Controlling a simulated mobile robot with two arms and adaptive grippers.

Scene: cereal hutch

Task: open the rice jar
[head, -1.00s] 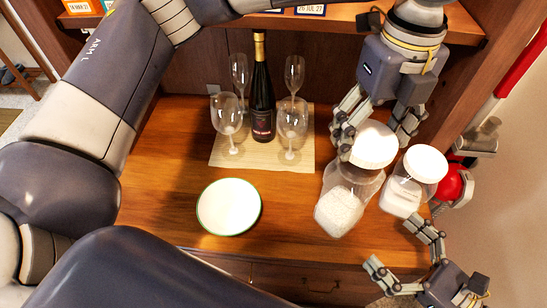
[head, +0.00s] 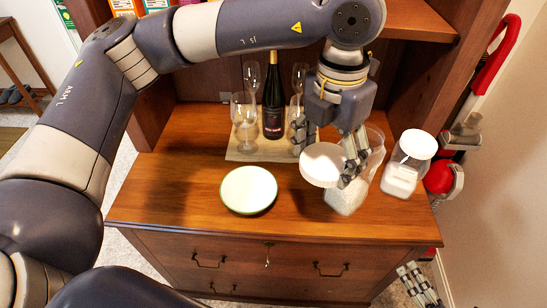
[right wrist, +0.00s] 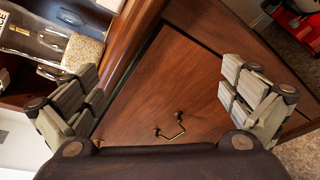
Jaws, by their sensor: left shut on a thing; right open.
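The rice jar (head: 346,200) is clear, with white grains in it, and stands on the wooden counter. Its round white lid (head: 322,165) is off the mouth, held at the jar's front left. My left gripper (head: 350,160) is shut on the lid's edge and hides part of the jar. My right gripper (head: 416,285) is open and empty, low in front of the cabinet at the bottom right. In the right wrist view its fingers (right wrist: 165,98) are spread before a wooden drawer front, and the jar's grains (right wrist: 84,52) show at upper left.
A second jar (head: 400,178) with a white lid stands right of the rice jar. A green-rimmed plate (head: 249,190) lies left of it. Behind are a wine bottle (head: 273,105) and several glasses on a mat (head: 240,152). The counter's left front is clear.

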